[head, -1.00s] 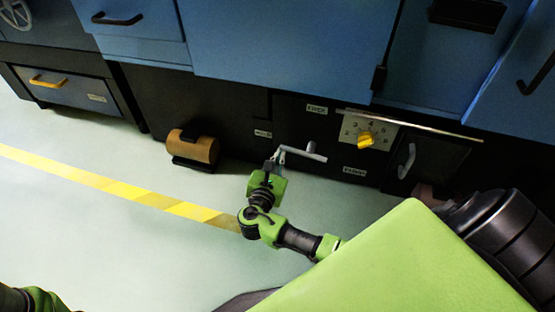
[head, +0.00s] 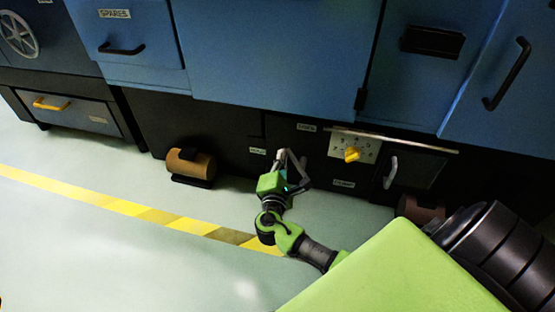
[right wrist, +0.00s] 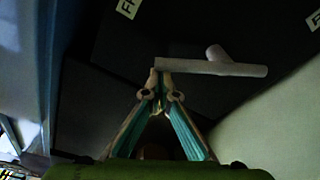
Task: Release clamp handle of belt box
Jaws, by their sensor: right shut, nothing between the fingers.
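The clamp handle is a pale grey bar (right wrist: 210,67) with a short stub, in front of a dark panel in the right wrist view. My right gripper (right wrist: 160,84) is shut and empty, its fingertips at the left end of this bar. I cannot tell whether they touch it. In the head view the right gripper (head: 290,158) is low in front of the machine's dark lower front (head: 228,130). There the gripper covers most of the handle's place. My left gripper is not in view.
A yellow knob (head: 352,154) on a pale dial plate and a small door with a grey handle (head: 390,172) are to the right. Blue cabinets (head: 280,50) are above. Pale floor with a yellow stripe (head: 140,209) is open in front.

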